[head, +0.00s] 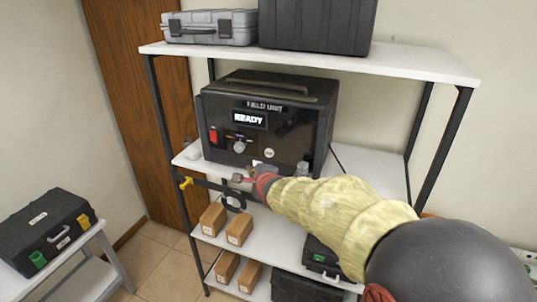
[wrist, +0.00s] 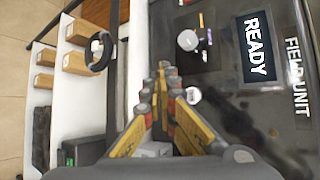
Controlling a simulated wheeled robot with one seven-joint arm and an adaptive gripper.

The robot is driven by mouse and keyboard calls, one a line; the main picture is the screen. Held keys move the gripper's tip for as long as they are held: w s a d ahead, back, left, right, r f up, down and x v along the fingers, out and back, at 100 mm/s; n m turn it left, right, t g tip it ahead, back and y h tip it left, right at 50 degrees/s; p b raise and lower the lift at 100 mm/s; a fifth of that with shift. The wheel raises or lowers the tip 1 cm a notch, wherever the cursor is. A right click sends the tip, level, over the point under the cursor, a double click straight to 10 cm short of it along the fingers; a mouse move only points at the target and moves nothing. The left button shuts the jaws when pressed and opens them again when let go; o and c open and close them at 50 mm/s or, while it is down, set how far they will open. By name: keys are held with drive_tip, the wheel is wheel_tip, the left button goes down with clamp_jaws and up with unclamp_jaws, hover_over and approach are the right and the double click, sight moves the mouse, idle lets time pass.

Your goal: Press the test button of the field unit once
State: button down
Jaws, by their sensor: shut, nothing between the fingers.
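The field unit (head: 318,122) is a black box on the upper middle shelf. Its display (head: 249,119) reads READY, and it also shows in the wrist view (wrist: 257,48). A round pale button (head: 269,153) sits low on the unit's front; it appears in the wrist view (wrist: 193,95) just right of my fingers, its small label too blurred to read. A knob (head: 239,146) is left of the button, with a red switch (head: 213,134) farther left. My gripper (head: 238,179) is shut and empty, in front of and below the panel. Its fingertips (wrist: 163,69) appear apart from the button.
The white shelf board (head: 188,160) runs under the unit. A black ring (wrist: 101,52) hangs near its front edge, close to my gripper. Cardboard boxes (head: 239,228) stand on the shelf below. Cases (head: 210,27) lie on top, and a toolbox (head: 45,230) stands at left.

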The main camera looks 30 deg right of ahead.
sight(269, 153)
drive_tip(key=shift+w+d+p, duration=0.9)
drive_tip(key=shift+d+p, duration=0.25)
drive_tip(key=shift+w+d+p, duration=0.9)
drive_tip(key=shift+d+p, duration=0.2)
drive_tip(key=shift+p, duration=0.1)
drive_tip(key=shift+w+d+p, duration=0.9)
drive_tip(key=shift+d+p, duration=0.25)
drive_tip(key=shift+w+d+p, duration=0.25)
drive_tip(key=shift+d+p, duration=0.1)
drive_tip(key=shift+p, duration=0.25)
drive_tip(key=shift+w+d+p, duration=0.25)
drive_tip(key=shift+d+p, duration=0.1)
drive_tip(key=shift+p, duration=0.15)
drive_tip(key=shift+a, duration=0.1)
drive_tip(key=shift+s+a, duration=0.5)
drive_tip(key=shift+a, duration=0.1)
